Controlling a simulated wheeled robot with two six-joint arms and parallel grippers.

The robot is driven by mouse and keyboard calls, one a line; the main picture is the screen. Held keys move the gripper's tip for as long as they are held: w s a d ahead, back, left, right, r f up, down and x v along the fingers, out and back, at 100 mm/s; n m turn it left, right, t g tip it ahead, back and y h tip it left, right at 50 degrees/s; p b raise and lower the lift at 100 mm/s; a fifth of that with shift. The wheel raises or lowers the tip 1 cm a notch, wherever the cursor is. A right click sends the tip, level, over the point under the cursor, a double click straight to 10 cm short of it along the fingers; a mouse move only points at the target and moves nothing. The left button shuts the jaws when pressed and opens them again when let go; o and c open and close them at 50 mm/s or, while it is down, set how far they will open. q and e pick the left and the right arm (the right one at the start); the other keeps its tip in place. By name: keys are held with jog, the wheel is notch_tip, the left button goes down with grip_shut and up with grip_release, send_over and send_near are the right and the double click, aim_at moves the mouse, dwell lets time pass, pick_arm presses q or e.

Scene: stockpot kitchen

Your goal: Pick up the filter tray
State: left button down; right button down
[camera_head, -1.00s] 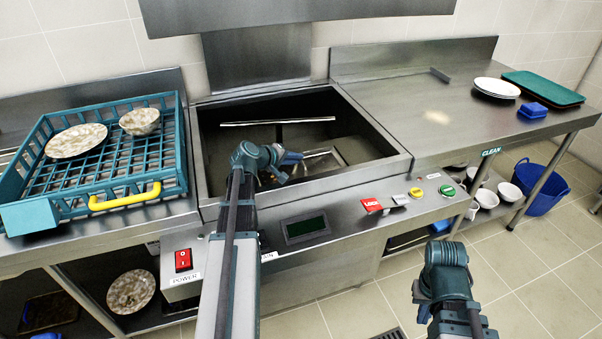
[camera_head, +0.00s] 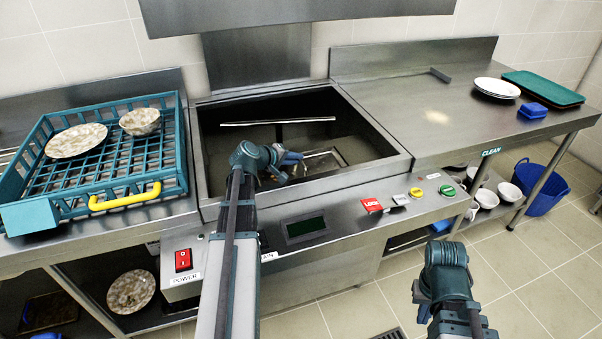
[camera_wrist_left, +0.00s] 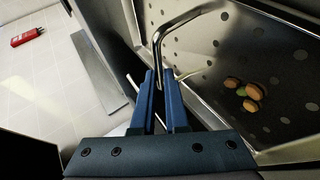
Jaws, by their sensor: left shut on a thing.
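The filter tray (camera_head: 328,159) is a metal plate inside the open basin of the machine. In the left wrist view the tray (camera_wrist_left: 225,75) has round holes, a raised rim and a bent rod handle (camera_wrist_left: 158,42). My left gripper (camera_head: 297,157) reaches down into the basin at the tray's left side. Its blue fingers (camera_wrist_left: 161,80) are shut on the tray's handle, with the rod running between them. My right gripper (camera_head: 421,304) hangs in front of the counter, apart from everything; its fingers are too unclear to judge.
Small brown and green scraps (camera_wrist_left: 246,93) lie on the tray. A teal rack (camera_head: 110,165) with dishes stands left. The right counter (camera_head: 400,110) is mostly clear, with plates (camera_head: 497,88) and a green tray (camera_head: 543,88) at its far end.

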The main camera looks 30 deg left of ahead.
aim_at(296, 174)
pick_arm(q)
jog(key=shift+r, duration=0.15)
notch_tip(296, 174, up, 10)
jog(key=p, duration=1)
